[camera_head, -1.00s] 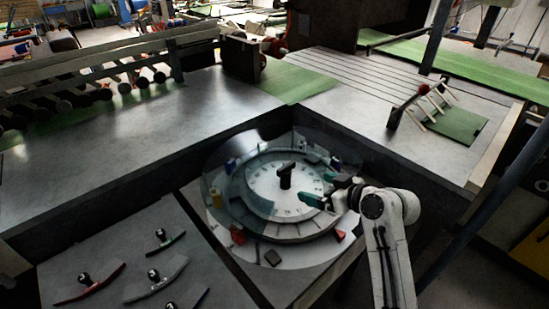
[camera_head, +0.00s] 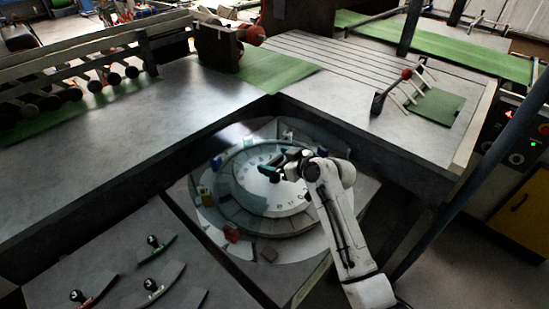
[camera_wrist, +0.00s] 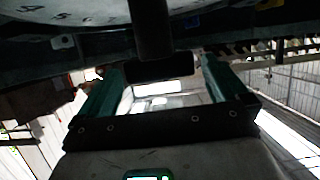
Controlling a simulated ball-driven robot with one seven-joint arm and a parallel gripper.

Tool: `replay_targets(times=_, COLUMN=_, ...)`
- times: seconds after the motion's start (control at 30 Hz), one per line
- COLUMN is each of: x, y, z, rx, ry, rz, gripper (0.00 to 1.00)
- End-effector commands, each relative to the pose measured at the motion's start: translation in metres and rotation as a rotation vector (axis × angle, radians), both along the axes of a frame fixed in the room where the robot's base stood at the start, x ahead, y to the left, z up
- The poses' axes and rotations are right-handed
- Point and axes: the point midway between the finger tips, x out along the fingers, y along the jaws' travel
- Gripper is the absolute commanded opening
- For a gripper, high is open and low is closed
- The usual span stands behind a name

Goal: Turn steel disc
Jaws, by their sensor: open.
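The steel disc (camera_head: 262,197) is a round pale plate with marks around its face, lying flat in a recess between the benches. A dark post (camera_wrist: 152,32) rises from it and shows in the wrist view, with a dark crosspiece (camera_wrist: 160,70) at its end. My gripper (camera_head: 272,172) is over the disc face in the head view, close to the post, which it partly hides there. In the wrist view my gripper (camera_wrist: 165,78) has its two green fingers apart, one on each side of the crosspiece. Whether they touch it cannot be told.
Stepped segments and small coloured blocks, such as a red one (camera_head: 231,235), ring the disc. Steel benches (camera_head: 215,110) border the recess behind and to the right. A panel with curved handled pieces (camera_head: 152,286) lies front left. A dark post (camera_head: 440,215) stands right.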

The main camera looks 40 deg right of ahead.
Motion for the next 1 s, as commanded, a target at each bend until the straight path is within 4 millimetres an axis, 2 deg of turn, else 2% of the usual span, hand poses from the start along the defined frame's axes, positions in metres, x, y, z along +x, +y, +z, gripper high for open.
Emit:
replay_targets(times=0.2, x=0.0111, y=0.0006, z=-0.0043, rx=0.000, ry=0.000, rz=0.000, gripper=1.00)
replay_targets(times=0.47, x=0.0115, y=0.0007, z=-0.0051, rx=0.000, ry=0.000, rz=0.000, gripper=1.00)
replay_targets(times=1.0, x=0.0112, y=0.0007, z=-0.0051, rx=0.000, ry=0.000, rz=0.000, gripper=0.48)
